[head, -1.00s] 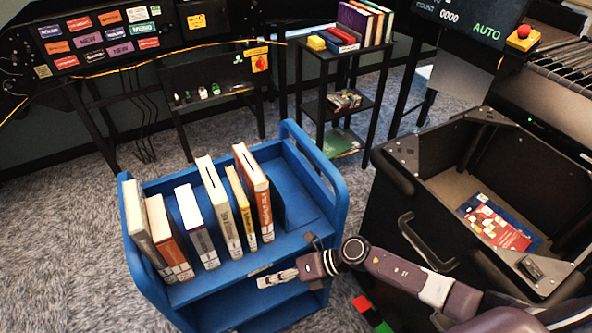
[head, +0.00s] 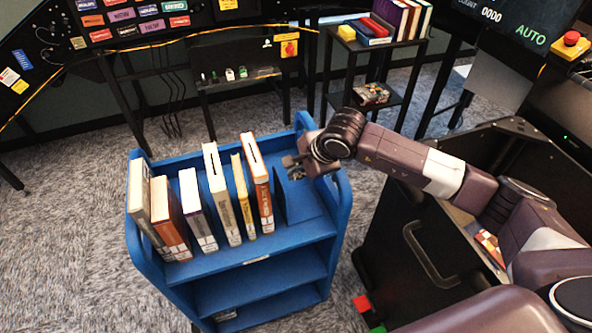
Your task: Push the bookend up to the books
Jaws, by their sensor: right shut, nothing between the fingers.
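The dark blue bookend (head: 300,203) stands on the top shelf of the blue cart, just right of the row of books. Its upright plate is close to the rightmost orange-and-white book (head: 258,183); I cannot tell whether they touch. Several books (head: 214,190) stand in the row, some leaning, with gaps between them. My right gripper (head: 290,168) is shut and empty. It is over the right part of the shelf, at the upper part of the bookend; contact is unclear. My left gripper is out of view.
The blue cart (head: 262,268) has raised sides and a lower shelf. A black bin (head: 395,235) stands at its right, partly behind my right arm. A black rack (head: 345,95) with books stands behind. Carpet is open at the left.

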